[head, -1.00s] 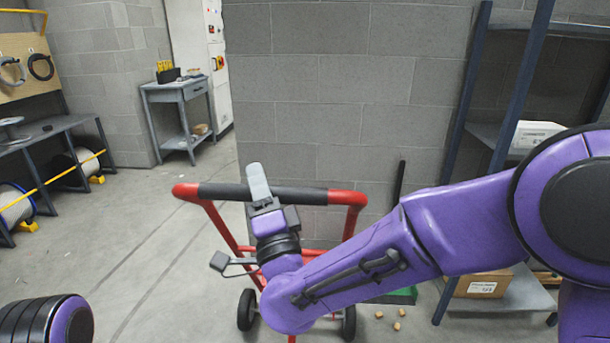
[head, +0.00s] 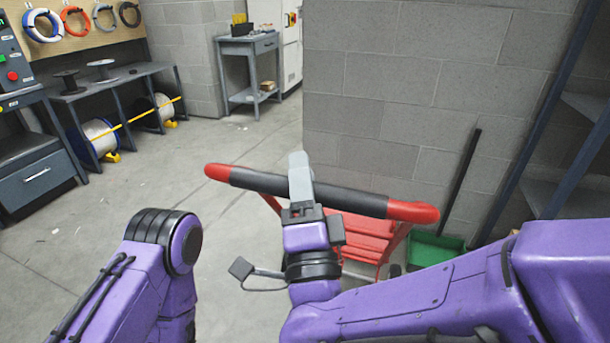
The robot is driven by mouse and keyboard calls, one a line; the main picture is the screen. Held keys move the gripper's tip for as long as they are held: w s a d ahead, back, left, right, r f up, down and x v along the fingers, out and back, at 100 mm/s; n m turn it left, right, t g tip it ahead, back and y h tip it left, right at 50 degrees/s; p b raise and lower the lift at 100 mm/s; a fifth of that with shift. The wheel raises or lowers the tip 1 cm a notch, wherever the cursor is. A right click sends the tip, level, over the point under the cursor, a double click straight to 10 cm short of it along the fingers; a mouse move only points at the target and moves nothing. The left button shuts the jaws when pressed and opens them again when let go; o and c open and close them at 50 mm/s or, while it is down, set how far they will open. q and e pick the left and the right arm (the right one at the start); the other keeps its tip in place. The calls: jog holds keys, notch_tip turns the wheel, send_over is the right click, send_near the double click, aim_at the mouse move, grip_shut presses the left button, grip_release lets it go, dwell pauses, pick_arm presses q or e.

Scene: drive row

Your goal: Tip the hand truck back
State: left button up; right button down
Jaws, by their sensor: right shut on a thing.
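The hand truck has a red frame and a crossbar handle (head: 255,181) with black grips and red ends, in the middle of the head view. The bar slants down to the right in the picture. Its red slatted frame (head: 358,236) shows below the bar, partly behind my right wrist. My right gripper (head: 301,178) is shut on the black grip near the middle of the bar. The truck looks leaned toward me, but the foot of the frame is mostly hidden by my arm. My left arm shows at the lower left; its gripper is out of view.
A block wall (head: 400,100) stands close behind the truck. A green dustpan (head: 437,252) and a dark pole are at its foot, beside a blue shelf rack (head: 550,110). A workbench (head: 125,85) with cable reels lines the left. The grey floor (head: 225,150) on the left is open.

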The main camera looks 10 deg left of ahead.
jog(key=shift+f, duration=0.5)
jog(key=c, duration=0.8)
grip_release()
jog(key=shift+w, duration=0.15)
jog(key=shift+r, duration=0.1)
jog(key=b+v, duration=0.2)
jog(key=v, duration=0.8)
jog(key=shift+s+d, duration=0.1)
jog(key=shift+s, duration=0.15)
